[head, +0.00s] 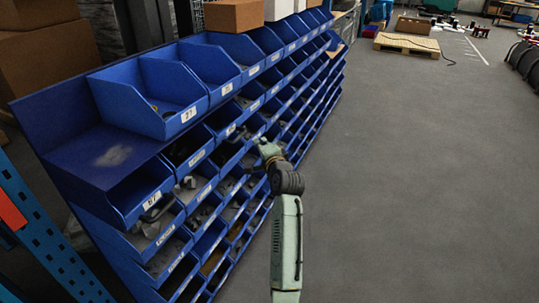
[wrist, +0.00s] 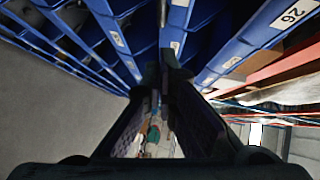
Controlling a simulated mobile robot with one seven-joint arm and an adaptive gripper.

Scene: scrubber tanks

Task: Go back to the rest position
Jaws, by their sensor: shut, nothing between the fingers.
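My gripper (head: 260,139) is at the end of my raised pale green arm, right beside the front of the blue bin rack (head: 85,165) in the head view. In the wrist view, the dark fingers of my gripper (wrist: 166,62) come together at their tips, with nothing held between them. Blue bin fronts with white labels lie close ahead of and around the fingertips there. I cannot tell whether the fingers touch a bin.
Several rows of blue bins hold small parts. Cardboard boxes (head: 234,15) stand on top of the rack. A wooden pallet (head: 407,44) lies at the far back. The grey floor (head: 420,190) to the right of the rack is clear.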

